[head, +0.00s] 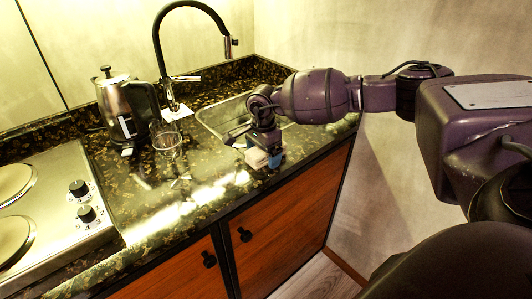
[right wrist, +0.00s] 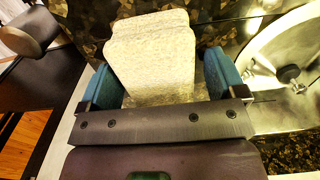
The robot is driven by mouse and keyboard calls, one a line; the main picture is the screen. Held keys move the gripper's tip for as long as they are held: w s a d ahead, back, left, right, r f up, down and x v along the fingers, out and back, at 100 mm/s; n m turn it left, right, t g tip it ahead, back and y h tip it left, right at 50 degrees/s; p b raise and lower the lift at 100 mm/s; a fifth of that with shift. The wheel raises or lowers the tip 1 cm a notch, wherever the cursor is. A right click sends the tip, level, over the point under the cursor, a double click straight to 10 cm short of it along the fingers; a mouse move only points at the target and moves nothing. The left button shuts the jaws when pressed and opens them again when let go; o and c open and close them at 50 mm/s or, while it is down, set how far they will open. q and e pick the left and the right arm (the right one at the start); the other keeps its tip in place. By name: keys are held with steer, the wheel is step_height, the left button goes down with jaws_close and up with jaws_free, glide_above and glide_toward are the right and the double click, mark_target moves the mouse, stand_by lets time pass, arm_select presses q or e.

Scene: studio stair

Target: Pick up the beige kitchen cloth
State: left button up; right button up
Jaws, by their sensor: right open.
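The beige kitchen cloth (right wrist: 152,58) is a folded, thick-looking block in the right wrist view, on the dark speckled counter. My right gripper (right wrist: 161,78) is open, with one teal finger on each side of the cloth. The cloth's near end is hidden behind the gripper's bar. Whether the fingers touch it I cannot tell. In the head view the cloth (head: 255,158) shows as a small pale patch under my right gripper (head: 267,157), near the counter's front right edge. My left gripper is not in view.
The sink (head: 218,117) lies just behind the gripper, with a black faucet (head: 158,45) over it. A kettle (head: 122,108) and a clear glass (head: 166,138) stand farther left. A cooktop (head: 45,215) is at the far left. The counter's front middle is mostly clear.

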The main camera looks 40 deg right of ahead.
steer(key=c, duration=1)
steer(key=shift+c, duration=0.2)
steer(key=shift+r, duration=0.2)
step_height(320, 180, up, 20)
steer(key=p, duration=0.1)
steer(key=shift+f, duration=0.1)
